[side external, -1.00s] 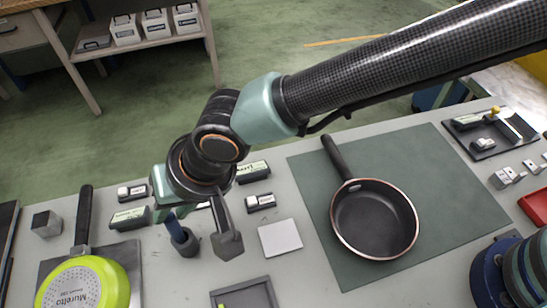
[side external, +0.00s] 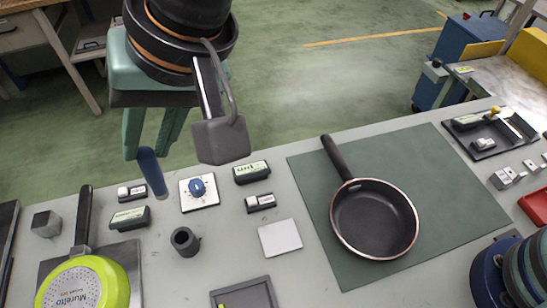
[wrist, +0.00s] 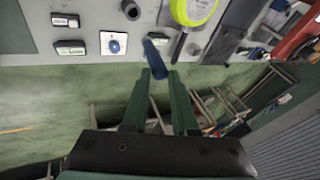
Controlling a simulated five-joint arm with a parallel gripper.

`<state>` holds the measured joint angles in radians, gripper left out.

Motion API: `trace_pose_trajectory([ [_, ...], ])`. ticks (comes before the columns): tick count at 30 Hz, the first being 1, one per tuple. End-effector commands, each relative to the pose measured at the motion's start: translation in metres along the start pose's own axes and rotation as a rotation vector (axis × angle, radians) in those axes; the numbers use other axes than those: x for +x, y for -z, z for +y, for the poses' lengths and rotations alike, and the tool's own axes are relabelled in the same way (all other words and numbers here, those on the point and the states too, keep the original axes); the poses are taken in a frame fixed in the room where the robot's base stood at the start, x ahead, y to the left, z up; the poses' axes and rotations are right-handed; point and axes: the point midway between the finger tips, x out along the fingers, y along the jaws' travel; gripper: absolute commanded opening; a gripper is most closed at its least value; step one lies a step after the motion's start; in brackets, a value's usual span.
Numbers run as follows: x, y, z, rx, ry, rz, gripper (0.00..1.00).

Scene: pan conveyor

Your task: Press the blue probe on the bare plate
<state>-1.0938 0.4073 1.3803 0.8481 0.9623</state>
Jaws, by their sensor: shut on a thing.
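My gripper (side external: 149,150) is raised above the far side of the bench. It is shut on the blue probe (side external: 153,176), which points downward and slightly tilted below the fingers. In the wrist view the probe (wrist: 153,52) sits between the fingertips (wrist: 160,74). The bare plate (side external: 280,237), a light grey square, lies flat on the bench to the right of and nearer than the probe, with nothing on it. The dark round holder (side external: 185,241) stands empty between them. The plate is not discernible in the wrist view.
A white panel with a blue knob (side external: 198,189) and small labelled meters (side external: 251,172) stand near the probe. A black pan (side external: 374,222) lies on the green mat (side external: 455,190) at right. A green pan (side external: 85,285) is at left. A grey tray (side external: 244,293) is at the front.

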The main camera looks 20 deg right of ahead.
Motion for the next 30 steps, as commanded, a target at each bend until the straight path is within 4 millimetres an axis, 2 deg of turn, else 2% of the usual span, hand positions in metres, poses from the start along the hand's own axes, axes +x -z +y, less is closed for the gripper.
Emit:
trace_pose_trajectory([
  [12, 0.019, -0.037, 0.105, -0.013, -0.045, 0.002, 0.00],
  [18, 0.024, -0.058, 0.147, -0.020, -0.061, 0.001, 0.00],
  [23, 0.025, -0.067, 0.165, -0.021, -0.068, 0.000, 0.00],
  [30, 0.033, -0.072, 0.173, -0.022, -0.072, -0.001, 0.00],
])
